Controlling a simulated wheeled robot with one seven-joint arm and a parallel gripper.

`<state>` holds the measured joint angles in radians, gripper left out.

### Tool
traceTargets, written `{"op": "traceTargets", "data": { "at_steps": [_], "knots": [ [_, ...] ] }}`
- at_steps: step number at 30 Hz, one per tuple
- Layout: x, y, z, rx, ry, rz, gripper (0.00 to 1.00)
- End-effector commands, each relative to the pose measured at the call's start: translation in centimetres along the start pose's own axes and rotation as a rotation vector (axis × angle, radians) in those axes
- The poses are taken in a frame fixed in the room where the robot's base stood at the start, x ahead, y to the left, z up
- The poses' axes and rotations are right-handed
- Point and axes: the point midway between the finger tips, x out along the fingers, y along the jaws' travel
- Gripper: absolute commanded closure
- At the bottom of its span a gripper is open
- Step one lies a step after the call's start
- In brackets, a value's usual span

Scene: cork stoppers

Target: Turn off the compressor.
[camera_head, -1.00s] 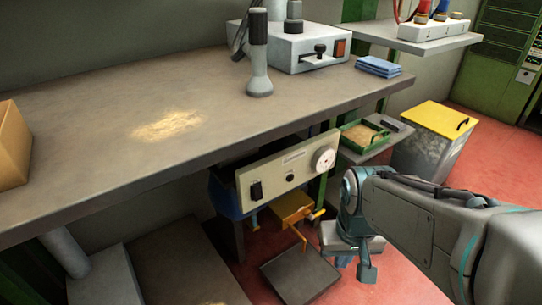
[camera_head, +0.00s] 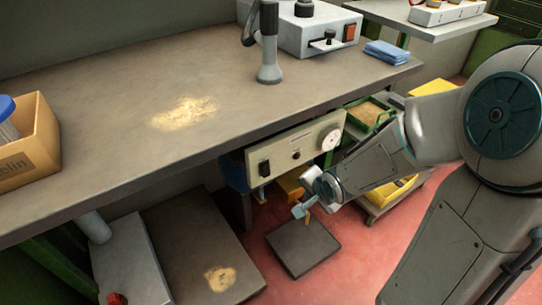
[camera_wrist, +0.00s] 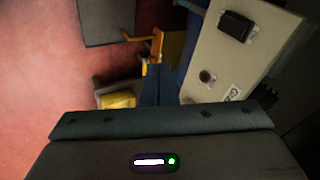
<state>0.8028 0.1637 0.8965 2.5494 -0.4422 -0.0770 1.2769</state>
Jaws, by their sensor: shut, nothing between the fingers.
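A beige control panel (camera_head: 300,146) is mounted under the front edge of the bench. It carries a black rocker switch (camera_head: 264,168) at its left, a small knob (camera_head: 296,155) and a round white dial (camera_head: 330,139) at its right. Whether the switch is on is too small to tell. My gripper (camera_head: 299,211) is shut and empty, below and in front of the panel, apart from it. In the wrist view, the closed fingers (camera_wrist: 158,84) lie left of the panel (camera_wrist: 250,62), with the black switch (camera_wrist: 236,26) and knob (camera_wrist: 206,76) beyond them.
The bench (camera_head: 110,130) overhangs the panel. On it stand a grey device (camera_head: 310,30) with an orange switch, a dark-handled tool (camera_head: 268,45), blue cloths (camera_head: 386,53) and a cardboard box (camera_head: 28,150). A dark plate (camera_head: 303,248) lies on the red floor. Orange parts hang below the panel.

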Motion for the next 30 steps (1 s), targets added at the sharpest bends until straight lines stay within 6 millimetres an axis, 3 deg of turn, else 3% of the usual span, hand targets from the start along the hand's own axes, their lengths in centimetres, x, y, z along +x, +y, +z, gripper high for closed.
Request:
{"op": "traceTargets", "data": {
  "at_steps": [3, 9, 30],
  "knots": [
    [-0.4, -2.6, 0.5, 0.138, -0.052, -0.132, 1.0],
    [-0.9, -4.9, 1.1, 0.247, -0.104, -0.241, 1.0],
    [-0.6, -5.7, 1.3, 0.259, -0.12, -0.26, 1.0]
  ]
}}
